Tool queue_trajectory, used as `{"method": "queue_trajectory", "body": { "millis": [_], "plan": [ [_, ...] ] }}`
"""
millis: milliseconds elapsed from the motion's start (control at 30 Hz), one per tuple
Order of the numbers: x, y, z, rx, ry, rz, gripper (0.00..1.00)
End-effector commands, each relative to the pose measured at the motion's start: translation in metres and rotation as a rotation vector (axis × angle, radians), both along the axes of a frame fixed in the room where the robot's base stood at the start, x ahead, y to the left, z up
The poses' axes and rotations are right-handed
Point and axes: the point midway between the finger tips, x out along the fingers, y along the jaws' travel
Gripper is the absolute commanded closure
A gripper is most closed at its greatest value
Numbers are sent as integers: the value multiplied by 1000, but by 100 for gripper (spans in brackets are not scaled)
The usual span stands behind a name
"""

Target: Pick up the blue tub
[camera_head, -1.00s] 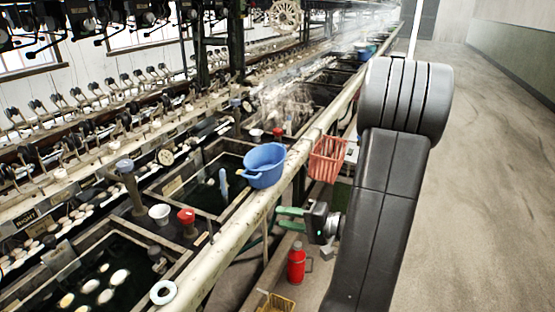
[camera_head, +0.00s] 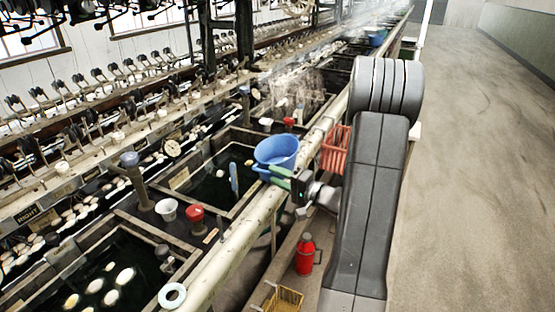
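The blue tub (camera_head: 276,152) sits upright on the pale rail at the edge of the basins, near the middle of the view. Its open top faces up. My gripper (camera_head: 275,176) has green fingers and is at the tub's near lower right side, overlapping it in the picture. The two fingers look apart, with nothing seen between them. Whether they touch the tub is unclear.
A red basket (camera_head: 335,149) hangs right of the tub on the rail (camera_head: 233,238). A red flask (camera_head: 305,256) and a yellow basket (camera_head: 284,300) stand below. A white cup (camera_head: 167,209) and red-topped item (camera_head: 196,216) are left. The floor at right is clear.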

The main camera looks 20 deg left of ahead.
Motion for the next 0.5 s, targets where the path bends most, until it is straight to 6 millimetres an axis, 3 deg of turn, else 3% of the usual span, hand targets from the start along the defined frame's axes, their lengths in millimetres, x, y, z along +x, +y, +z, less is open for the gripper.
{"method": "queue_trajectory", "body": {
  "millis": [233,500],
  "plan": [
    [8,36,0,-1,0,3,65],
    [11,46,-2,0,0,0,65]
  ]
}}
